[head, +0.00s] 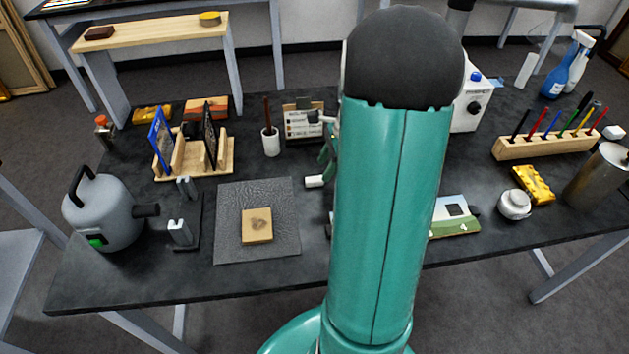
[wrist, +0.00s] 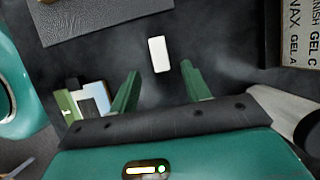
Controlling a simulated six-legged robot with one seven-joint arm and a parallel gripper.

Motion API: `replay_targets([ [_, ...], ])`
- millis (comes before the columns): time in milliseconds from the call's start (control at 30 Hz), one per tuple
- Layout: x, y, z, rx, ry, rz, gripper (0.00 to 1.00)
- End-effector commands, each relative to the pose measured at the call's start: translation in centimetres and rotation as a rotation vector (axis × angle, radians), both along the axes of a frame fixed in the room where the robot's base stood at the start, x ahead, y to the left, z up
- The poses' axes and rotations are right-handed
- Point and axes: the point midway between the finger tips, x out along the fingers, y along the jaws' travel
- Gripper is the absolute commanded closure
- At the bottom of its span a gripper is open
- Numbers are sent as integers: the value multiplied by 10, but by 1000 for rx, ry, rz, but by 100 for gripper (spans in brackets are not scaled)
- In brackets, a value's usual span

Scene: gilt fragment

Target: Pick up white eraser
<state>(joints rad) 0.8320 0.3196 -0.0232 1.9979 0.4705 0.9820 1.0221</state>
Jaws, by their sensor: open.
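The white eraser (wrist: 158,54) is a small white block lying on the dark table top. In the head view it (head: 314,181) lies just right of the grey textured mat, partly beside my arm's edge. My gripper (wrist: 160,73) is open and empty, with its two green fingers spread apart. In the wrist view the eraser shows just beyond the fingertips, roughly between them and apart from both. In the head view my arm hides most of the gripper; only a bit of green finger (head: 327,158) shows near the eraser.
The grey mat (head: 230,240) bears a small wooden block (head: 257,226). A labelled stand (head: 302,122) and a white cup with a brush (head: 270,143) stand behind. A green-and-white card (wrist: 68,101) lies nearby. The table around the eraser is clear.

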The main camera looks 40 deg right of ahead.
Motion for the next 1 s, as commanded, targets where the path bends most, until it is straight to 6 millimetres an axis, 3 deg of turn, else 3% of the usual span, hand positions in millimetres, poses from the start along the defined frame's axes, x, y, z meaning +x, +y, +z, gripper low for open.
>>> replay_targets([
  [233,8,11,-35,3,0,1,53],
  [533,9,13,-40,0,0,1,53],
  [767,9,12,-39,0,0,1,98],
  [1000,9,13,-39,0,0,1,100],
])
